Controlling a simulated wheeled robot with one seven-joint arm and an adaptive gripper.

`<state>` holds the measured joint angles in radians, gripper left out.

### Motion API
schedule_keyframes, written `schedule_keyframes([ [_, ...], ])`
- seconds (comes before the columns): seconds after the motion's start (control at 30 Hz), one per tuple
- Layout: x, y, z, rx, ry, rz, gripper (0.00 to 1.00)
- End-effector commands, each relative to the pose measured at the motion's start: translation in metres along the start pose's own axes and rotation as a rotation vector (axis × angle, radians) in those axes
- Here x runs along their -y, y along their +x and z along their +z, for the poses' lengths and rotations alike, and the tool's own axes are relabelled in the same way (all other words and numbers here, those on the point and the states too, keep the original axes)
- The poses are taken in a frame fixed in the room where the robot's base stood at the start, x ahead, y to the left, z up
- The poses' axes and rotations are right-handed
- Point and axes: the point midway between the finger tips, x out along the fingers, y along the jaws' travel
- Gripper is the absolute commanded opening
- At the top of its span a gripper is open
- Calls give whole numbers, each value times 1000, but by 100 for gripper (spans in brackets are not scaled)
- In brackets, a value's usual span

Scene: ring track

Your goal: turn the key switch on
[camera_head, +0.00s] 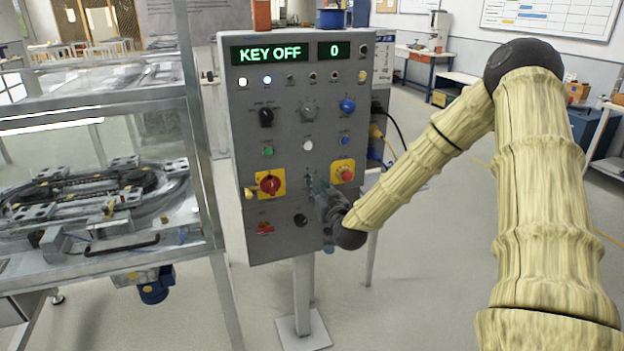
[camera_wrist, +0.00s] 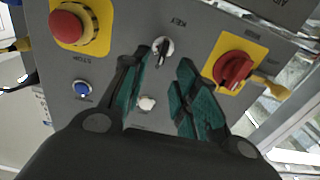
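The key switch (camera_wrist: 163,48) is a small silver round lock with a dark key in it, under the label KEY in the wrist view. In the head view the key switch (camera_head: 308,179) is small and partly hidden by my gripper. My gripper (camera_wrist: 161,70) is open, with its two green-padded fingers on either side of the line to the key. Its tips look apart from the key; the exact gap to the panel is unclear. In the head view my gripper (camera_head: 320,188) is at the panel's lower middle. The display (camera_head: 268,53) reads KEY OFF.
The grey panel (camera_head: 245,220) has a red stop button (camera_wrist: 67,26) and a red rotary switch (camera_wrist: 233,70) on yellow plates beside the key. A white button (camera_wrist: 147,103) shows between my fingers. A glass-walled ring track (camera_head: 95,200) stands left; open floor lies right.

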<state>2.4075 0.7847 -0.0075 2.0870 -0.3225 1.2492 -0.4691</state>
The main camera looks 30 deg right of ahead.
Motion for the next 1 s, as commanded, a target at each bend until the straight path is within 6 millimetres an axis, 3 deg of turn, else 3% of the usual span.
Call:
schedule_keyframes([
  [0.33, 0, 47, 0, 1, 0, -1, 29],
  [0.8, 0, 57, 0, 1, 0, 0, 29],
  [0.97, 0, 57, 0, 1, 0, 0, 0],
  [1.0, 0, 57, 0, 1, 0, 0, 0],
])
